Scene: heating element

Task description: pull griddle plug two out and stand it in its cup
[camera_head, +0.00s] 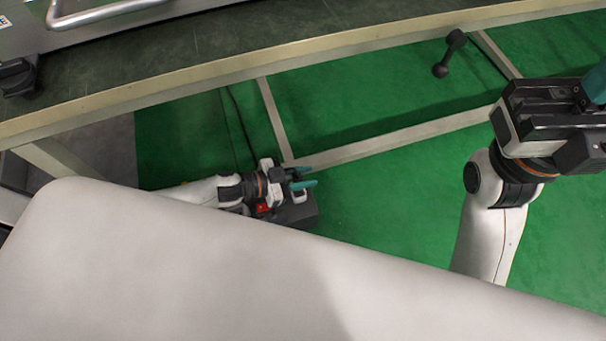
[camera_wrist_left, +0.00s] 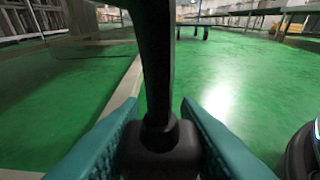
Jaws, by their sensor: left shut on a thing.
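My left gripper (camera_head: 311,177) is low near the green floor in the head view, its teal fingers pointing right. In the left wrist view its fingers (camera_wrist_left: 160,135) are closed on a black plug-like thing (camera_wrist_left: 160,153), with a thick dark stem rising from it. I cannot read which plug it is. A dark box (camera_head: 305,213) with a red part (camera_head: 263,208) sits just below the gripper, partly hidden. I cannot make out whether the plug touches it. My right gripper (camera_head: 596,84) is at the right edge, mostly cut off. I cannot make out a cup.
A dark worktop with a pale edge (camera_head: 240,67) runs across the top, with a metal handle (camera_head: 105,12) and black knob (camera_head: 18,75). Below are pale frame bars (camera_head: 400,136). A black dumbbell-shaped thing (camera_head: 449,54) is beyond them. Green floor (camera_head: 390,190) is clear between my arms.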

